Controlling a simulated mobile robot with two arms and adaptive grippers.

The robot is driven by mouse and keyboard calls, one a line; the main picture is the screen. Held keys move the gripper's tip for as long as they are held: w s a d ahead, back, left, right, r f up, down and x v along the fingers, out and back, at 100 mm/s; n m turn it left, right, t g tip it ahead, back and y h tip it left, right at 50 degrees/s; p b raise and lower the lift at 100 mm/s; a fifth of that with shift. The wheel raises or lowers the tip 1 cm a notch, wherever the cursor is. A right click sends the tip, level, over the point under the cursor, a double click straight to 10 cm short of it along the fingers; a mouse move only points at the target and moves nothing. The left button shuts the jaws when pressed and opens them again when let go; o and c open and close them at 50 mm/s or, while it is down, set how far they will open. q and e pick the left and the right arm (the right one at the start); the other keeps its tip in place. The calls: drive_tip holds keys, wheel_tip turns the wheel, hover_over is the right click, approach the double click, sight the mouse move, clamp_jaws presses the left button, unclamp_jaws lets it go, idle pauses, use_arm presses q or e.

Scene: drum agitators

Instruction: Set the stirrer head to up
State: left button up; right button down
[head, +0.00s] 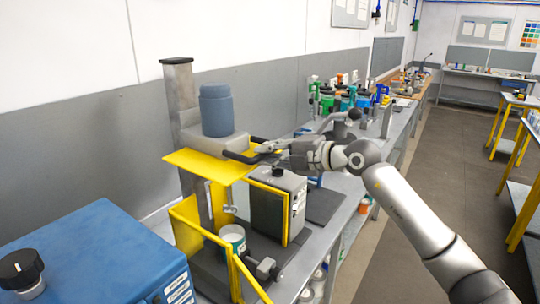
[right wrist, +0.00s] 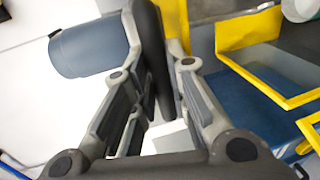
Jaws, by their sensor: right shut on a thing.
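The stirrer head (head: 213,143) is a pale grey block with a blue-grey motor on top, mounted on an upright grey column (head: 178,90). The column's top stands above the motor. A dark handle (head: 238,157) sticks out from the head's right side; it also shows in the right wrist view (right wrist: 152,45). My right gripper (head: 262,153) comes from the right and is shut on this handle. In the right wrist view its fingers (right wrist: 153,75) lie on either side of the dark bar. My left gripper is not in view.
Yellow guards (head: 210,166) surround the stirrer. A small open can (head: 232,238) stands below the head. A grey control box (head: 278,207) with a black knob stands below my right gripper. A blue cabinet (head: 100,255) is at front left.

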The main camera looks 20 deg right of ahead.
drive_tip(key=shift+r, duration=0.35)
drive_tip(key=c, duration=1.4)
unclamp_jaws()
drive_tip(key=shift+f, duration=0.1)
drive_tip(key=v, duration=1.2)
drive_tip(key=shift+s, duration=0.1)
